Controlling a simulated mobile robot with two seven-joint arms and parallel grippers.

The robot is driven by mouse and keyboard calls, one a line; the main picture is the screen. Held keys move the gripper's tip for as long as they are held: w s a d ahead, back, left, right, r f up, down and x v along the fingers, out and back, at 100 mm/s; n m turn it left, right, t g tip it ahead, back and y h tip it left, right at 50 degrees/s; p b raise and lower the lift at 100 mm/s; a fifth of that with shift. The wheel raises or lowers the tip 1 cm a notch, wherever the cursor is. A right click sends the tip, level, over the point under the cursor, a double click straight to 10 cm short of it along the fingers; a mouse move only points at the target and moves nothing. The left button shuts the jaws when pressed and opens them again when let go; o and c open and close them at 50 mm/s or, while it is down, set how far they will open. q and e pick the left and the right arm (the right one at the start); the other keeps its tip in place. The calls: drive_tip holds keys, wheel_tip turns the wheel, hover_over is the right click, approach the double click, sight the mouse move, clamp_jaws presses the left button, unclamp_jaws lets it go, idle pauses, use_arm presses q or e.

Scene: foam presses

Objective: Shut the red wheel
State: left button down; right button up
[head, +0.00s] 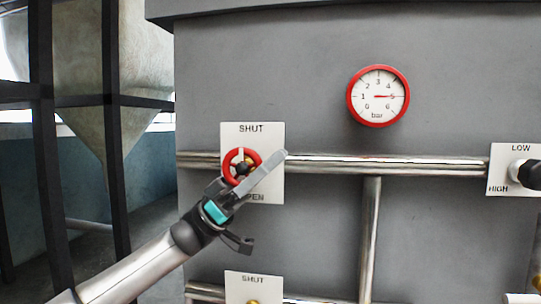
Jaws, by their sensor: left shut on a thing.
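The red wheel (229,161) is a small round handwheel with a dark hub, in front of a white plate (271,138) marked SHUT at the top and OPEN at the bottom. My left gripper (252,170) comes from the lower left and is shut on the wheel. Its fingers cover the wheel's lower right part and some of the plate's lettering. My right gripper is not in view.
A chrome pipe (400,164) runs level behind the plate. A black knob (529,173) with LOW and HIGH marks is at right. Another SHUT plate (254,289) is below. Dark posts (112,120) stand at left.

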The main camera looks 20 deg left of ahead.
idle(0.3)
use_arm(q)
drive_tip(key=c, duration=0.8)
unclamp_jaws()
drive_tip(key=shift+c, duration=0.2)
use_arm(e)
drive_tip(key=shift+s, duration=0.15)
use_arm(q)
drive_tip(key=shift+a, duration=0.1)
drive_tip(key=b+v, duration=0.1)
drive_tip(key=v, duration=1.4)
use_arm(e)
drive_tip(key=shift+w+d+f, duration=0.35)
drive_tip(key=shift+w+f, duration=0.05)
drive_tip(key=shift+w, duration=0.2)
use_arm(q)
drive_tip(key=shift+f, duration=0.1)
